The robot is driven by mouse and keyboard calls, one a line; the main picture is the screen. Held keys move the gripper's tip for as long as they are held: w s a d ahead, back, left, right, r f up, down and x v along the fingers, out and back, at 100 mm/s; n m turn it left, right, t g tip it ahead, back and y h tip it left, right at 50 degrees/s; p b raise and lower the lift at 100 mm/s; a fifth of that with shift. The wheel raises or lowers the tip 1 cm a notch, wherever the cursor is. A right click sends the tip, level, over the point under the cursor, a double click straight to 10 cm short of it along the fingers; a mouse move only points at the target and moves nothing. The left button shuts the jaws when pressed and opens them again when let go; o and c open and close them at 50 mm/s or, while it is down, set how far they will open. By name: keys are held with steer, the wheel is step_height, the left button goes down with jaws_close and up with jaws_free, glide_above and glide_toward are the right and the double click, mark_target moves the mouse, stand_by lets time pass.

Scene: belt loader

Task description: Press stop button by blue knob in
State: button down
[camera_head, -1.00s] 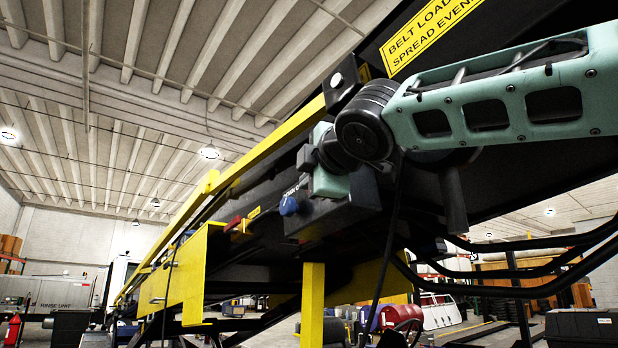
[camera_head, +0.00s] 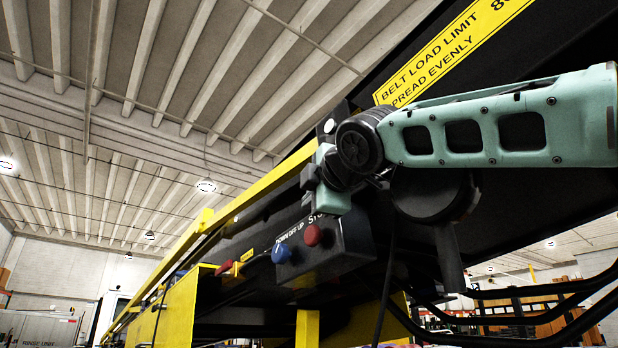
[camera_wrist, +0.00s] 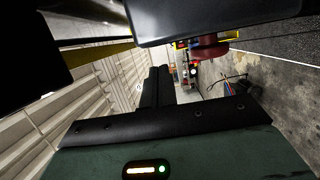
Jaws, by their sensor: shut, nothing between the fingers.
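The red stop button (camera_head: 312,235) is a round knob on the face of a dark control box (camera_head: 345,245), under lettering partly hidden by my wrist. The blue knob (camera_head: 281,253) is left of it, under "DOWN OFF UP". In the wrist view the red button (camera_wrist: 208,50) stands out from the dark box (camera_wrist: 190,14) at the top. My gripper (camera_wrist: 158,74) is shut and empty, its dark fingers pointing away from the camera, left of and below the button in that view. In the head view my wrist is just above the box; the fingertips are hard to make out. I see no contact with the button.
A red handle (camera_head: 224,267) sits left of the knobs beside a yellow label. The yellow rail (camera_head: 250,195) and black belt frame run above the box. A black cable (camera_head: 386,285) hangs right of it. Space in front of the panel looks clear.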

step_height(320, 180, up, 4)
steer(key=shift+a+r+p, duration=0.1)
steer(key=shift+a+p, duration=0.05)
steer(key=shift+p, duration=0.3)
stand_by(0.3)
steer(key=s+a+f+m+g+b, duration=0.1)
steer(key=s+f+m+g+b, duration=0.15)
steer(key=f, duration=1.25)
steer(key=s+a+f+m+g+h+b, duration=0.1)
steer(key=f+g+b, duration=0.25)
steer(key=f, duration=1.05)
steer(key=s+a+f+m+g+b, duration=0.1)
steer(key=s+f+m+g+b, duration=0.15)
steer(key=f, duration=1.25)
steer(key=s+d+f+m+g+h+b, duration=0.1)
steer(key=s+d+f, duration=0.3)
steer(key=s+f, duration=0.4)
steer(key=s+d+f+m+g+h+b, duration=0.1)
steer(key=s+d+f+m+g+b, duration=0.2)
steer(key=s+f, duration=0.5)
steer(key=s+d+f+m+g+h+b, duration=0.2)
steer(key=s+d+f, duration=0.5)
steer(key=f, duration=1.2)
steer(key=shift+s+m+g+b, duration=0.55)
steer(key=shift+m+g, duration=0.45)
steer(key=shift+g, duration=0.25)
steer(key=shift+r, duration=0.1)
